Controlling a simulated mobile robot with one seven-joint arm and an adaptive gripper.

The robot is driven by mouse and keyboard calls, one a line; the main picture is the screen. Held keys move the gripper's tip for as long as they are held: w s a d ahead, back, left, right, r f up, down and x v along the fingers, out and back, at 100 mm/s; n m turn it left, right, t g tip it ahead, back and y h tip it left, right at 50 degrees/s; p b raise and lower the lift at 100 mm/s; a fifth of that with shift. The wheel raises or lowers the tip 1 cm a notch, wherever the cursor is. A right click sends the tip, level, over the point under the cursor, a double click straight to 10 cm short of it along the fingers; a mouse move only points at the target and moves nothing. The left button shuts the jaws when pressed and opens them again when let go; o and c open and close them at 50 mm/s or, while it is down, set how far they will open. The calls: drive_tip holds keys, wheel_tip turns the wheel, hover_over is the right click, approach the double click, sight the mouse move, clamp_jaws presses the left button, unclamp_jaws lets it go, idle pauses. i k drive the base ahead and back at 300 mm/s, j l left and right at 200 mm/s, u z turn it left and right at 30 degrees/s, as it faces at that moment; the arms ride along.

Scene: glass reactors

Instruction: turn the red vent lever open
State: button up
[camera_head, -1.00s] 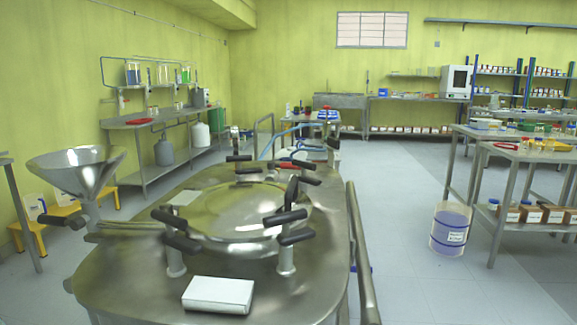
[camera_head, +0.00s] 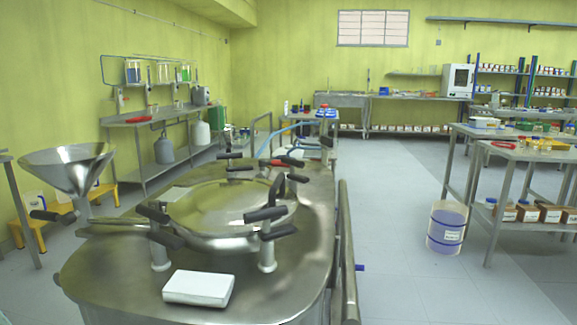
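A small red lever (camera_head: 289,161) shows at the far end of the steel reactor lid (camera_head: 110,262), behind the round hatch (camera_head: 218,208). It lies close to some black-gripped handles, and its exact angle is too small to tell. Black-handled clamps stand around the hatch, such as one at the front right (camera_head: 266,230) and one at the front left (camera_head: 160,235). My gripper is not in view.
A white box (camera_head: 198,288) lies on the near part of the lid. A steel funnel (camera_head: 68,168) stands at the left. A steel rail (camera_head: 346,250) runs along the vessel's right side. A blue-banded drum (camera_head: 446,228) stands right, with open floor between.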

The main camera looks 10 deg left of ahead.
sight(262, 162)
drive_tip(key=l+u, duration=0.1)
drive_tip(key=l, duration=1.1)
drive_tip(key=i+l, duration=0.1)
drive_tip(key=l, duration=0.3)
drive_tip(key=i+l+u, duration=0.1)
drive_tip(key=l, duration=0.65)
drive_tip(key=i+l+u, duration=0.3)
drive_tip(key=i+l, duration=0.55)
drive_tip(key=l, duration=0.15)
drive_tip(key=i+l+u, duration=0.15)
drive_tip(key=i, duration=0.95)
drive_tip(key=j, duration=0.1)
